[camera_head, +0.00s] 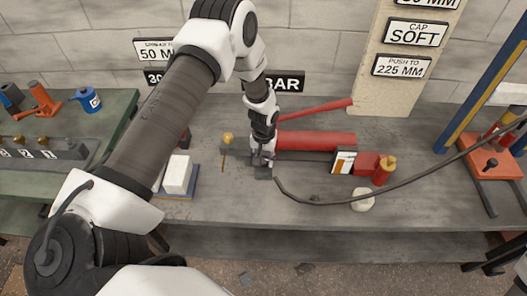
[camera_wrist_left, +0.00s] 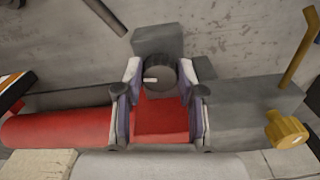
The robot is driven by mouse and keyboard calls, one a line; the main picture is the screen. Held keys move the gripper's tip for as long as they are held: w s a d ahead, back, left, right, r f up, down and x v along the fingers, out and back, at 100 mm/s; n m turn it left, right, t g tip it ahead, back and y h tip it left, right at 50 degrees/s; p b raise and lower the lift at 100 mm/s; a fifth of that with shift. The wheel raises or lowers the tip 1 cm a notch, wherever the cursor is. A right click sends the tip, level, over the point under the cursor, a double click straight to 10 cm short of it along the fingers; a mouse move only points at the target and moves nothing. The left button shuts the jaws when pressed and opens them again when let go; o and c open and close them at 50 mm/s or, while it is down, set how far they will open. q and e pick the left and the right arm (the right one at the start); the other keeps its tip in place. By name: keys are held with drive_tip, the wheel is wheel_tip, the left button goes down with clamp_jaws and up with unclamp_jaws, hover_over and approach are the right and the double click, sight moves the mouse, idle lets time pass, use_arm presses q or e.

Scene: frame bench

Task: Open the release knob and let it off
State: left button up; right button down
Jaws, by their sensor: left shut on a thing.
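The release knob (camera_wrist_left: 160,78) is a dark round knob with a pale mark on its face, on the red pump block. My left gripper (camera_wrist_left: 160,85) is shut on it, one finger on each side, in the left wrist view. In the head view my left gripper (camera_head: 263,165) reaches down at the left end of the red pump cylinder (camera_head: 315,140) and hides the knob. A red lever (camera_head: 318,117) slants up behind the cylinder. Dark parts at the lower right edge (camera_head: 490,262) look like my right gripper, partly cut off.
A yellow-brass knob (camera_head: 228,138) sits left of my gripper. A gauge card (camera_head: 344,162), a red fitting with a yellow top (camera_head: 383,170) and a black hose (camera_head: 430,165) lie to the right. A white block (camera_head: 177,174) stands left. The front of the grey bench (camera_head: 260,215) is clear.

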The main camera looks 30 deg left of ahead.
sight(264, 160)
use_arm(q)
drive_tip(key=shift+w+n, duration=0.1)
drive_tip(key=shift+n, duration=0.4)
drive_tip(key=o, duration=1.1)
drive_tip(key=shift+o, duration=0.2)
wheel_tip(264, 160, up, 12)
